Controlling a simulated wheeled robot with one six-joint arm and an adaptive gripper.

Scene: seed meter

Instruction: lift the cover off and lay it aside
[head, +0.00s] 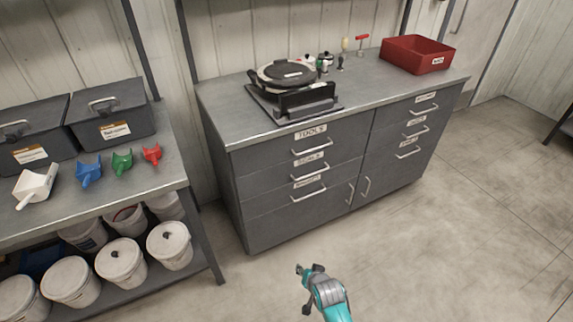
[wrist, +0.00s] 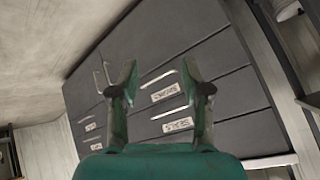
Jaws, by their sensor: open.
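In the head view a round black cover (head: 287,73) with a handle on top sits on a dark grey device with a square base (head: 262,101), on the left part of the cabinet top. My gripper (head: 309,270) is low in front of the cabinet, over the floor, well away from the cover. In the wrist view my gripper (wrist: 160,88) has its two fingers spread apart with nothing between them. The cabinet's drawer fronts show behind them. The cover is not in the wrist view.
The grey cabinet (head: 222,113) has labelled drawers with handles. A red bin (head: 417,55) stands at its right end, with small tools and jars behind the device. A left bench (head: 178,172) holds coloured scoops and dark boxes, with buckets below.

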